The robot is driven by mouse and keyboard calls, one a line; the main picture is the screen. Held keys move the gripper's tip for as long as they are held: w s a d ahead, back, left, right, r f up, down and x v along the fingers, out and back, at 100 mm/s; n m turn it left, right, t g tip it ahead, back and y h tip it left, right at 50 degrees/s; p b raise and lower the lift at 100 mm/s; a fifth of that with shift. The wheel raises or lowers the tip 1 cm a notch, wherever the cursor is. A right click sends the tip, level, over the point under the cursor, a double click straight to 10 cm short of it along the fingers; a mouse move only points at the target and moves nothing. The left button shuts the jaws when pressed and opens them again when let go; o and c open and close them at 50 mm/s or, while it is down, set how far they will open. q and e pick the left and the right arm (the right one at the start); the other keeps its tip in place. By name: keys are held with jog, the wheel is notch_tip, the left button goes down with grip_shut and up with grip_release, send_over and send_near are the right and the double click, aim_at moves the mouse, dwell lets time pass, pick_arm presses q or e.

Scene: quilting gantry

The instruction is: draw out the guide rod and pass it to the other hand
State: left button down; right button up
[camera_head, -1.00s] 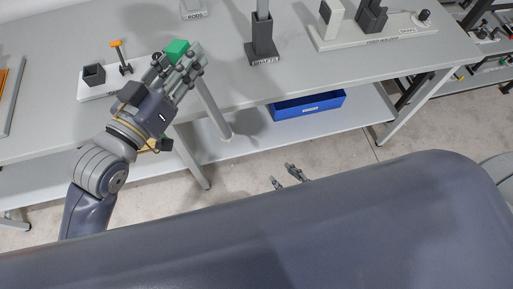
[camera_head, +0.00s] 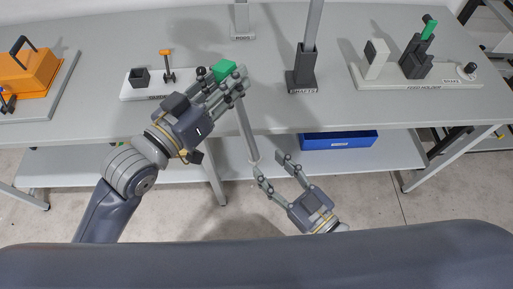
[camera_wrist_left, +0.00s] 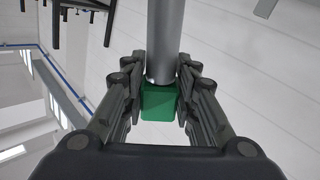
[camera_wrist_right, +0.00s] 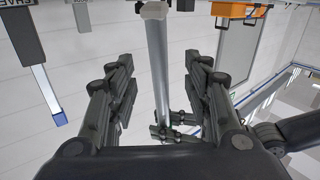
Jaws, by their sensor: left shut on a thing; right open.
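The guide rod (camera_head: 246,128) is a long grey rod with a green block-like end (camera_head: 225,69). My left gripper (camera_head: 234,84) is shut on it near the green end, above the table's front edge. The rod hangs steeply, slightly tilted, in front of the table. In the left wrist view the grey shaft (camera_wrist_left: 163,40) and green end (camera_wrist_left: 159,102) sit between the fingers. My right gripper (camera_head: 271,165) is open and empty close to the rod's lower end. In the right wrist view the rod (camera_wrist_right: 157,65) appears between the open fingers; whether they touch cannot be told.
A dark holder (camera_head: 302,82) with an upright grey shaft stands on the table. A white base (camera_head: 415,76) with dark blocks is at right, an orange box (camera_head: 28,70) at left. A blue bin (camera_head: 338,141) sits on the lower shelf.

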aim_at(253, 149)
jog(key=x, duration=0.9)
jog(key=shift+w+a, duration=0.1)
grip_shut()
pick_arm(q)
jog(key=c, duration=1.2)
grip_release()
